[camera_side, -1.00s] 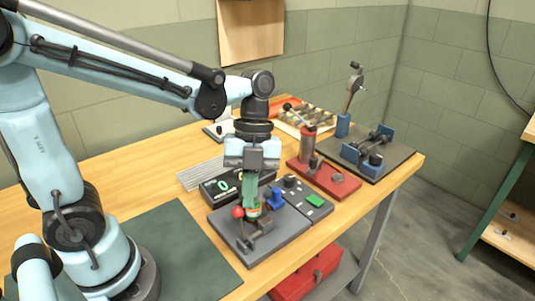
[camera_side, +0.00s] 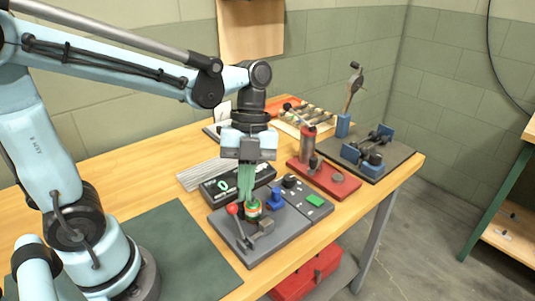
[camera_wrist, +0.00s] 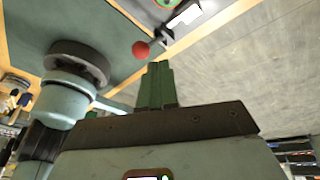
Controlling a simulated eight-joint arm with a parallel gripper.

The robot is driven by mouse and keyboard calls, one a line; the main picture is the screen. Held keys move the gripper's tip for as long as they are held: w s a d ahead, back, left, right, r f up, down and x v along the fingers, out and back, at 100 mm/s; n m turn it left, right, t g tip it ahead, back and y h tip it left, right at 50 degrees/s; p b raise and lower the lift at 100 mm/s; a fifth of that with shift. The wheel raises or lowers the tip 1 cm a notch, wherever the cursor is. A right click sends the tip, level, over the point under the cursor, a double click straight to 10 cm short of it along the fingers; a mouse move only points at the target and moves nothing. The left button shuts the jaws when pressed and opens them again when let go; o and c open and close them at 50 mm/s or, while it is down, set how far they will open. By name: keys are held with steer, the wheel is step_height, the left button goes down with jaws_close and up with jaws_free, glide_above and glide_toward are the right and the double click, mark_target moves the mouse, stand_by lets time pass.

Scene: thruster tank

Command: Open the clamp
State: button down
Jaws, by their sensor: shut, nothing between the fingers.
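The clamp (camera_side: 262,226) is a small grey metal toggle on a dark grey plate (camera_side: 228,228). Its thin lever ends in a red ball (camera_side: 232,209) and stands up, leaning left. A short cylinder with green and orange-red bands (camera_side: 253,209) stands beside it on the plate. My gripper (camera_side: 246,197), with green fingers, is shut and empty, pointing down just above and behind the ball. In the wrist view the shut fingers (camera_wrist: 156,68) point toward the plate, and the red ball (camera_wrist: 140,49) is just left of their tips, apparently apart from them.
A blue part (camera_side: 277,200) and a panel with a green button (camera_side: 315,200) lie right of the clamp. A dark tray (camera_side: 215,191) sits behind. A red base with a cylinder (camera_side: 325,178) and a blue vise-like fixture (camera_side: 370,150) stand farther right. The green mat (camera_side: 175,245) is clear.

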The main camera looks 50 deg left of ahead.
steer(key=w+a+r, duration=0.4)
steer(key=w+r, duration=0.1)
steer(key=r, duration=0.4)
steer(key=shift+w+a+r, duration=0.2)
steer(key=shift+w+r, duration=0.05)
steer(key=shift+r, duration=0.05)
